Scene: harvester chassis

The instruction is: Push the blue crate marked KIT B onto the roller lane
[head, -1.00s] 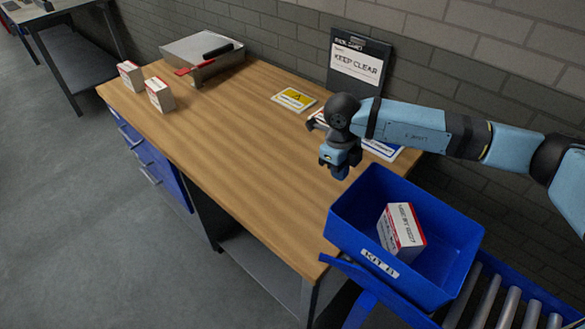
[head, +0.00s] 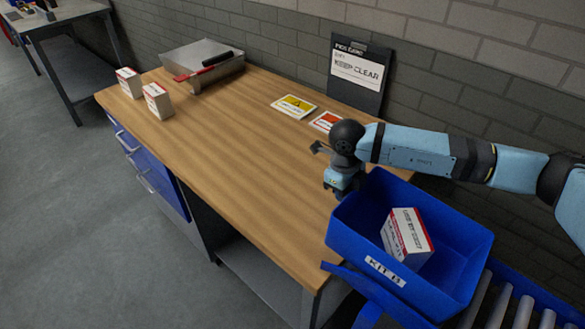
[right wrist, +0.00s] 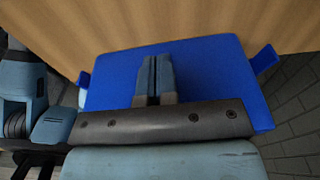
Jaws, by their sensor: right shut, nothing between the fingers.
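The blue crate marked KIT B (head: 346,238) straddles the right end of the wooden bench and the start of the roller lane (head: 523,312). A white and red box (head: 408,238) leans inside it. My right gripper (head: 338,186) is shut and empty, low at the crate's bench-side wall. In the right wrist view, its closed fingers (right wrist: 153,80) lie over the blue crate wall (right wrist: 205,70); whether they touch it I cannot tell. The crate hides the near part of the lane. My left gripper is out of view.
Blue guide rails (head: 345,272) flare out at the lane's entry. Two white and red boxes (head: 157,100) and a metal case (head: 203,66) stand at the bench's far left. A dark clipboard sign (head: 358,72) leans on the wall. The middle of the bench is clear.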

